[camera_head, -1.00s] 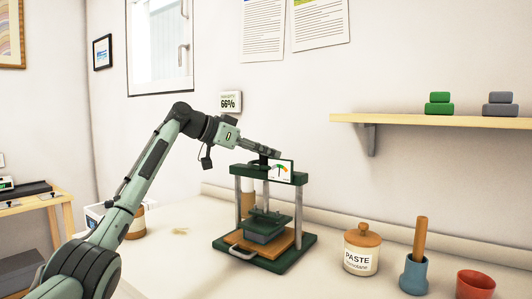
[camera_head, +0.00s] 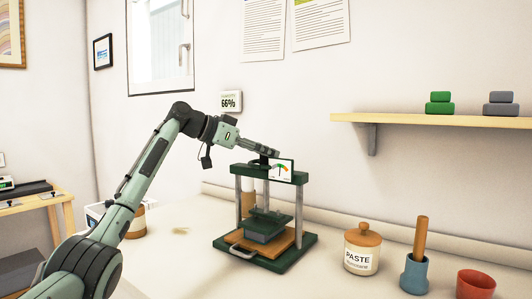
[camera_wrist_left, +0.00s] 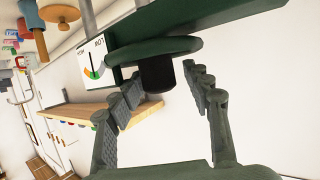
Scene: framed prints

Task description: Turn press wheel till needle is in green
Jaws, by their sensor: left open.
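The green press (camera_head: 265,225) stands on the bench, with a grey block (camera_head: 265,232) under its pressing plate. Its gauge (camera_head: 281,171) faces me at the top right, with a coloured arc; the needle is too small to place surely. The gauge also shows upside down in the left wrist view (camera_wrist_left: 92,66). The press wheel (camera_wrist_left: 155,49), a green ring over a dark hub, is close ahead of the fingers. My left gripper (camera_head: 272,152) is at the top of the press. Its fingers (camera_wrist_left: 165,75) are apart, one on either side of the hub in that picture; contact cannot be told.
A paste jar (camera_head: 361,250), a blue mortar with a pestle (camera_head: 415,273) and a red cup (camera_head: 475,284) stand right of the press. A shelf (camera_head: 430,120) with green and grey blocks hangs above. Bare bench (camera_head: 185,255) lies left of the press.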

